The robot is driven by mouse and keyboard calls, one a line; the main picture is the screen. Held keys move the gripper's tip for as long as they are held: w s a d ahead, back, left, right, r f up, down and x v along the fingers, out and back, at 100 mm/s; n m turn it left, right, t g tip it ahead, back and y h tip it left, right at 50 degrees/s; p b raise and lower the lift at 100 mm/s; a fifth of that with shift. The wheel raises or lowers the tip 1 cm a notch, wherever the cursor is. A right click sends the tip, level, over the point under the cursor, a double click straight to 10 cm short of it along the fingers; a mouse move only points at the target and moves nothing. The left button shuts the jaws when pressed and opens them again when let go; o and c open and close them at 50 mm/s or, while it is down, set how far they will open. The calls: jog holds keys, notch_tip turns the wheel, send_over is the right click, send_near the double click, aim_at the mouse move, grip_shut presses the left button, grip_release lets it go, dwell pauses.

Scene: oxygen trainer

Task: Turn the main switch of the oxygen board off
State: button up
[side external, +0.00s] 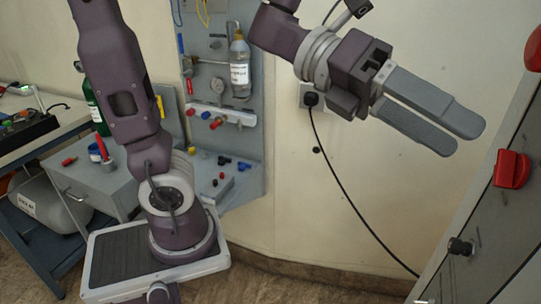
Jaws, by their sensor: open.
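The oxygen board seems to be the grey panel (484,225) at the right edge, tilted in the picture and only partly in view. A red knob (511,169) sits on its face, and a black knob (460,247) sits lower down. More red parts (536,48) show at the upper right, cut off by the frame. I cannot tell which of these is the main switch, and no label is readable. My gripper (450,131) is open and empty, its two grey fingers pointing right toward the red knob, with a gap between them and the knob.
A grey-blue pegboard (222,135) with a bottle (240,65) and red and blue fittings stands on the back wall. A black cable (345,195) hangs from a wall socket. A grey cabinet (85,180) and a bench stand at left. Open space lies below my gripper.

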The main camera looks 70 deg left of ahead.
jog(key=w+a+r+n+t+y, duration=0.2)
jog(key=w+a+n+t+y, duration=0.15)
jog(key=a+n, duration=0.2)
jog(key=w+a+r+n+t+y, duration=0.2)
jog(key=a+n+t, duration=0.2)
jog(key=n, duration=0.3)
jog(key=s+a+f+n+y, duration=0.2)
jog(key=a+n+y, duration=0.55)
jog(key=n, duration=0.35)
jog(key=s+f+n+g, duration=0.9)
jog(key=s+f+n, duration=0.4)
jog(key=s+n, duration=0.2)
jog(key=shift+s+f, duration=0.25)
jog(key=shift+s, duration=0.7)
